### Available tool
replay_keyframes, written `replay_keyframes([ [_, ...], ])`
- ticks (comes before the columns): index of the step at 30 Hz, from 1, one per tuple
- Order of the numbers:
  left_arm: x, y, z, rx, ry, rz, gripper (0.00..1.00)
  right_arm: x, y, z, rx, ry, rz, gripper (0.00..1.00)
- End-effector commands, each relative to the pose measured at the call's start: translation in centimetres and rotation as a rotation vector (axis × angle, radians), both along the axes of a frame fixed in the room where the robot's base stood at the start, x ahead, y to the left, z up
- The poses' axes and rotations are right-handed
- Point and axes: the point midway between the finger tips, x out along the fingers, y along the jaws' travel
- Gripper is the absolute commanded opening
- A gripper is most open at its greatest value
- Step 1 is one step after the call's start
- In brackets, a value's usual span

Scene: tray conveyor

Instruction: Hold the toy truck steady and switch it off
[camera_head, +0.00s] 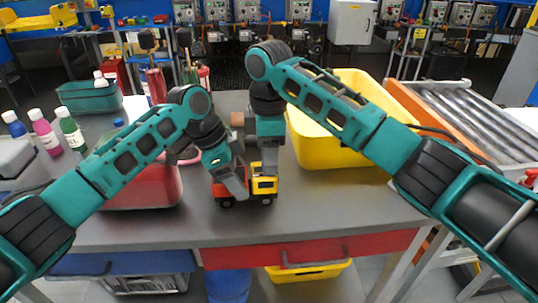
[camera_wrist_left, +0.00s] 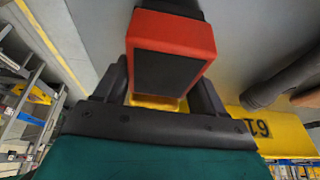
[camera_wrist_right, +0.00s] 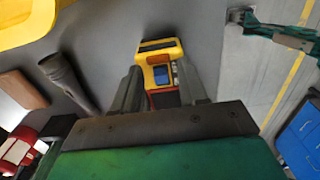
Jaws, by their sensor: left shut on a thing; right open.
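The toy truck stands on the grey table near its front edge, with a red body (camera_head: 226,190) and a yellow cab (camera_head: 264,184). My left gripper (camera_head: 240,190) is shut on the red rear part, which sits between its fingers in the left wrist view (camera_wrist_left: 172,50). My right gripper (camera_head: 268,168) is open just above the cab. In the right wrist view the yellow cab with its blue window (camera_wrist_right: 161,75) lies between and beyond the open fingers. I cannot tell whether they touch it. No switch can be made out.
A yellow bin (camera_head: 345,150) stands at the right, and a red bin (camera_head: 150,195) at the left, close to my left arm. A dark rod (camera_wrist_right: 68,80) and a brown block (camera_wrist_right: 22,92) lie behind the truck. Several bottles (camera_head: 70,130) stand at the far left.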

Motion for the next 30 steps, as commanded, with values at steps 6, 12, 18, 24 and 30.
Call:
replay_keyframes([
  [6,-0.1,-0.1,-0.1,0.001,0.001,-0.002,0.34,0.1,0.1,3.8,0.003,-0.006,0.001,0.43],
  [12,-0.1,-0.1,-0.1,0.001,0.002,-0.002,0.34,0.1,0.0,8.1,-0.002,-0.006,0.000,0.43],
  [18,-0.1,-0.1,-0.2,0.001,0.002,-0.002,0.34,0.0,0.0,10.8,-0.001,-0.004,-0.001,0.43],
  [24,-0.1,-0.1,-0.2,0.001,0.002,-0.002,0.34,0.0,0.0,11.7,0.000,-0.002,-0.001,0.43],
  [30,-0.1,-0.1,-0.2,0.001,0.002,-0.002,0.34,0.0,0.0,11.7,0.000,-0.002,-0.001,0.43],
])
